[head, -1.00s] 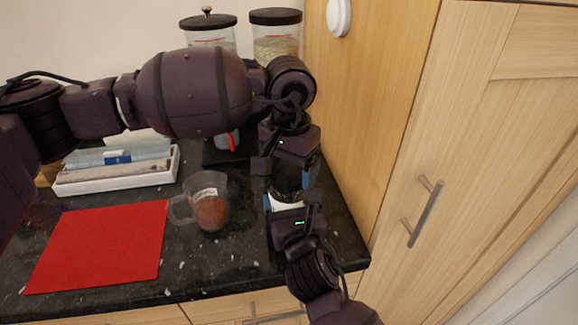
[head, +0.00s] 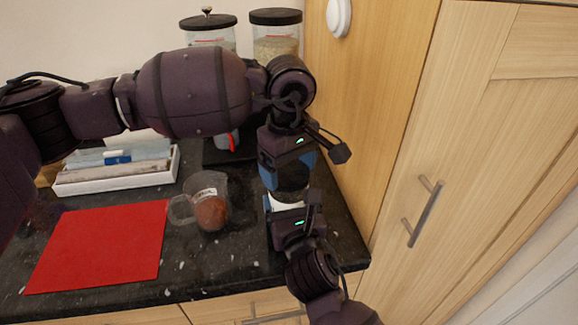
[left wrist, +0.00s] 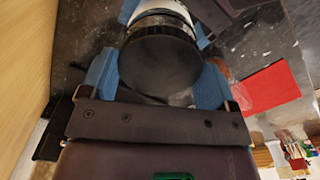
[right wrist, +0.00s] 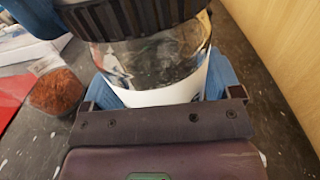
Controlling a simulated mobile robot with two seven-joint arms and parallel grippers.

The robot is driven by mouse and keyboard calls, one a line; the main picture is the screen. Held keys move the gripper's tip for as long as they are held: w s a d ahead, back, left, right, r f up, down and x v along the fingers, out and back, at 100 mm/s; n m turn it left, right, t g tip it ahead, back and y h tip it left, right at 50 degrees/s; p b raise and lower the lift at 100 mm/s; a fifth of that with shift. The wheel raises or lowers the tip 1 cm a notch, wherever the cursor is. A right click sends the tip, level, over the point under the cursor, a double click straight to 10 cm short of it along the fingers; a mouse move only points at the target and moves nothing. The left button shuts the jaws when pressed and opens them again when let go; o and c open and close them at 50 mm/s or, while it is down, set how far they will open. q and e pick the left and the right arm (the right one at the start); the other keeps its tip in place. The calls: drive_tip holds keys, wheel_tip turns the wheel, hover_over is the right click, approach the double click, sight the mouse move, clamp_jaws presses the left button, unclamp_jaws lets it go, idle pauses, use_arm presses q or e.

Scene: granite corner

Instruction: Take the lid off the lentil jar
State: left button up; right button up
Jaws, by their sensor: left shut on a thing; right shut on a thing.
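The jar is clear glass with a white label; its body (right wrist: 160,68) shows in the right wrist view. Its wide dark ribbed lid (left wrist: 160,62) fills the middle of the left wrist view. My left gripper (head: 289,172) is shut on the lid from above, with blue fingers on either side. My right gripper (head: 288,206) is shut on the jar body, below the lid. The lid (right wrist: 135,14) also shows at the jar's top in the right wrist view; I cannot tell whether it is loose. The grippers hide much of the jar in the head view.
A clear measuring jug (head: 207,200) with reddish-brown contents stands left of the jar. A red mat (head: 98,246) and a white tray (head: 118,183) lie farther left. Two dark-lidded jars (head: 276,38) stand at the back. A wooden cabinet (head: 372,90) closes off the right.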

use_arm(q)
drive_tip(key=n, duration=0.5)
drive_tip(key=shift+n, duration=0.3)
drive_tip(key=n, duration=1)
drive_tip(key=shift+n, duration=0.4)
drive_tip(key=n, duration=0.9)
drive_tip(key=shift+r, duration=0.1)
drive_tip(key=n, duration=0.4)
drive_tip(key=shift+n, duration=0.3)
drive_tip(key=n, duration=0.9)
drive_tip(key=shift+n, duration=0.3)
